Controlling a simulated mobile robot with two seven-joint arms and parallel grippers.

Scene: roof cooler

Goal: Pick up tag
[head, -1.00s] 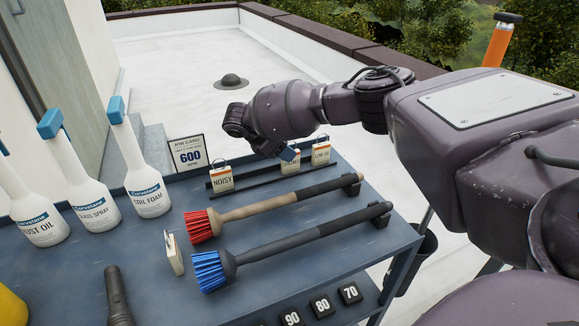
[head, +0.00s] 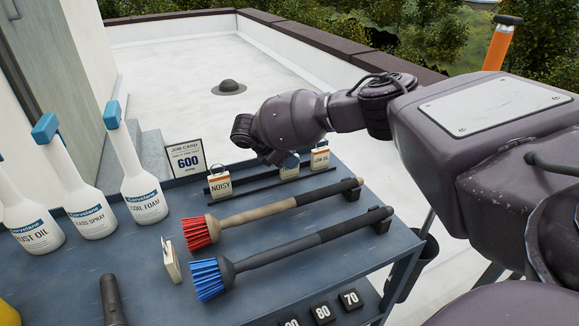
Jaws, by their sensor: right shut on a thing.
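Several small tags with wire loops are on the cart. A tag reading NOISY (head: 220,185) stands at the left of a dark rack at the back. A tag reading LOW OIL (head: 320,158) stands at its right end. Between them is a middle tag (head: 289,172), its top and face partly covered by my right gripper. My right gripper (head: 289,160) points down and is shut on the middle tag, which still appears to be at the rack. Another tag (head: 171,260) stands apart at the front left, turned mostly edge-on. My left gripper is out of view.
A red brush (head: 196,234) and a blue brush (head: 207,278) lie in front of the rack. Spray bottles (head: 143,200) stand at left, a job card (head: 186,157) behind. A dark flashlight (head: 112,299) lies at the front. Number blocks (head: 323,312) sit on a lower shelf.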

